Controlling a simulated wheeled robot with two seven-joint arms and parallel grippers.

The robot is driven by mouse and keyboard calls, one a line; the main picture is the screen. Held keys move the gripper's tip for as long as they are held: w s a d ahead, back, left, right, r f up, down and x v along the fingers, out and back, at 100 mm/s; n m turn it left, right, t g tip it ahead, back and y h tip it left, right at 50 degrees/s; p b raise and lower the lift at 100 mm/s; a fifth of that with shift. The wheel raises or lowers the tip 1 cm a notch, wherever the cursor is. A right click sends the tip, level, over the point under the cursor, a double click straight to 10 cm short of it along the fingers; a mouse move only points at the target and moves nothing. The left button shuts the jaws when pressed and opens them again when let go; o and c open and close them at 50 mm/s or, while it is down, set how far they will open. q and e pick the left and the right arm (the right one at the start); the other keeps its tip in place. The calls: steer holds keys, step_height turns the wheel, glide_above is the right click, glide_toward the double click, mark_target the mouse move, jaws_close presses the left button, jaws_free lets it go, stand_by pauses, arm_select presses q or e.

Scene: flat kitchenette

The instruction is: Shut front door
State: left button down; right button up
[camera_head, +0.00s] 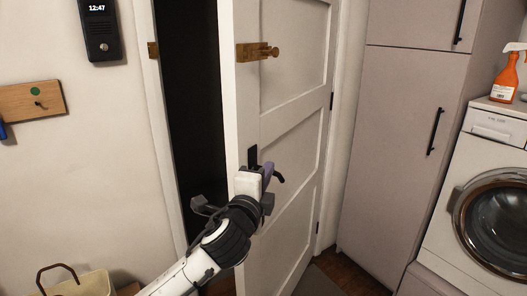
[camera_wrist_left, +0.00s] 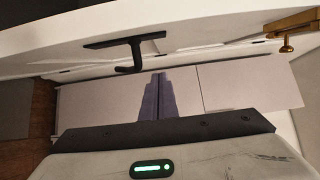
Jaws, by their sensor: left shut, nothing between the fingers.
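The white front door (camera_head: 290,120) stands ajar, with a dark gap between its free edge and the frame at left. A black lever handle (camera_head: 279,178) is on its face, and a brass latch (camera_head: 258,51) is higher up. My left gripper (camera_head: 267,170) is at the door's free edge near the handle, its purple fingers shut and empty. In the left wrist view the shut fingers (camera_wrist_left: 155,97) point along the door face, with the handle (camera_wrist_left: 130,45) above them. I cannot tell whether the gripper touches the door. My right gripper is not in view.
A tall grey cabinet (camera_head: 405,130) stands right of the door, then a washing machine (camera_head: 480,165) with an orange spray bottle (camera_head: 505,78). An intercom (camera_head: 101,30) and a wooden key board (camera_head: 32,101) hang on the left wall. A pale bag (camera_head: 88,284) sits below.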

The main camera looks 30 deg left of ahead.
mark_target(263, 152)
arm_select(q)
steer(key=x, duration=0.9)
steer(key=shift+w+a+f+p, duration=0.1)
steer(key=shift+w+p, duration=0.2)
steer(key=shift+p, duration=0.05)
steer(key=a, duration=0.3)
steer(key=shift+s+a+p, duration=0.15)
steer(key=shift+s+p, duration=0.05)
steer(key=shift+p, duration=0.15)
steer(key=shift+a, duration=0.3)
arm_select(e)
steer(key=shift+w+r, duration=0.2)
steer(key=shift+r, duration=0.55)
arm_select(q)
steer(key=shift+a, duration=0.1)
